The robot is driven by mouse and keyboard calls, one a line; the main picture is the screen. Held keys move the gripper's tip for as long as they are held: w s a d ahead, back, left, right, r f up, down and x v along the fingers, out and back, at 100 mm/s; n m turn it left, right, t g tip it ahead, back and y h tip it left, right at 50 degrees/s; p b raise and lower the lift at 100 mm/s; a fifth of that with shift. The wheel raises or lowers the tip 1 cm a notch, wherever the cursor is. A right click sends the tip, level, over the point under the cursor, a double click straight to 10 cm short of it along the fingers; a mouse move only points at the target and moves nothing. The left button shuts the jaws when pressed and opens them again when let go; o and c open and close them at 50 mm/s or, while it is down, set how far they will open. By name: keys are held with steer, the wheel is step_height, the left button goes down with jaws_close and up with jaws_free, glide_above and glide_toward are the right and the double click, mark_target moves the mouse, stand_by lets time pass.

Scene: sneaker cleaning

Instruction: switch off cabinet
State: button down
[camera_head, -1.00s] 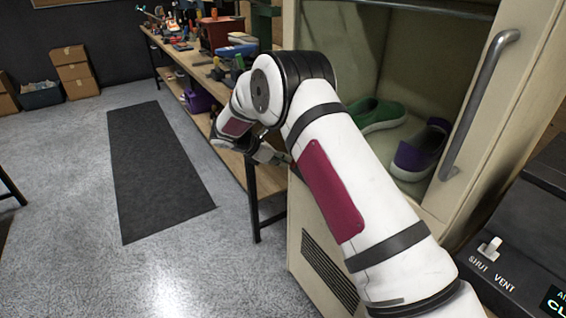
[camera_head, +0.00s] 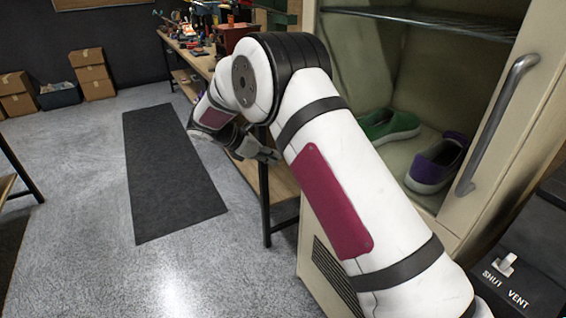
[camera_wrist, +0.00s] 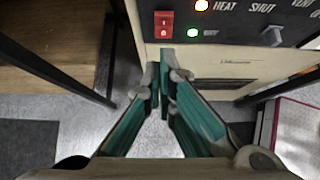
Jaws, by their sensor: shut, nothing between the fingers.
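The cabinet (camera_head: 455,215) is cream coloured and stands at the right in the head view. In the wrist view its black control panel (camera_wrist: 236,22) carries a red rocker switch (camera_wrist: 164,24), a lit yellow lamp beside HEAT, a lit green lamp and a white lever (camera_wrist: 272,36) under SHUT. My gripper (camera_wrist: 164,62) has teal fingers with their tips together, empty. The tips appear just below the red switch in the wrist view; whether they touch the panel I cannot tell. In the head view my gripper (camera_head: 268,155) is small and partly hidden by my arm.
A green shoe (camera_head: 388,125) and a purple shoe (camera_head: 438,163) sit inside the cabinet. A metal handle (camera_head: 497,125) is at its right. A workbench (camera_head: 190,58) with tools runs along the back. A dark mat (camera_head: 172,172) lies on the open grey floor.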

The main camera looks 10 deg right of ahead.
steer(key=shift+v, duration=0.95)
steer(key=f+y+b, duration=0.1)
steer(key=b, duration=0.3)
steer(key=shift+s+a+b, duration=0.1)
steer(key=shift+a+b, duration=0.05)
steer(key=shift+b, duration=0.15)
steer(key=shift+r, duration=0.1)
steer(key=d+r+b+x, duration=0.1)
steer(key=b+x, duration=0.1)
steer(key=x, duration=1.1)
steer(key=shift+d+f+b, duration=0.25)
steer(key=shift+b, duration=0.05)
